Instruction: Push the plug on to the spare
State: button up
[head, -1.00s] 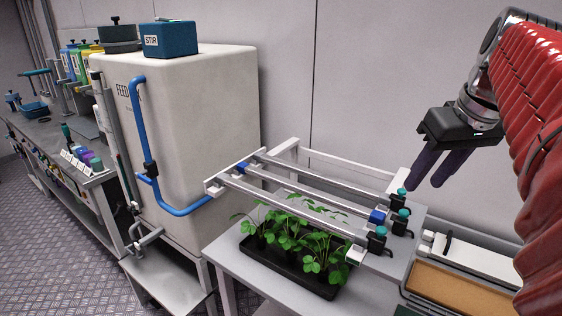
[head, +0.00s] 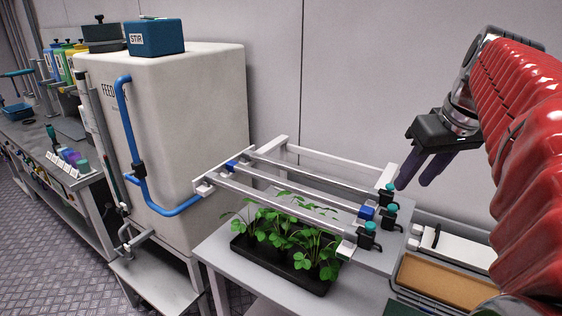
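Several grey rails (head: 300,186) run side by side on a white frame above a bench. Their right ends carry small black fittings with teal caps: a far one (head: 387,192), a middle one (head: 390,214) and a near one (head: 369,234). A blue block (head: 366,213) sits at the right end of the middle rail. I cannot tell which part is the plug or the spare. My gripper (head: 413,186) has dark purple fingers, slightly apart and empty. It points down, just right of the far fitting in the picture; contact cannot be judged.
A plant tray (head: 251,258) stands under the rails. A large white feed tank (head: 175,120) with a blue pipe (head: 129,120) is at left. A white case (head: 455,248) and a brown-topped tray (head: 447,277) lie at right. The wall is close behind the rails.

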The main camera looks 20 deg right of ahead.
aim_at(394, 207)
jog(key=x, duration=0.9)
jog(key=shift+f, duration=0.25)
grip_shut()
dwell(0.4)
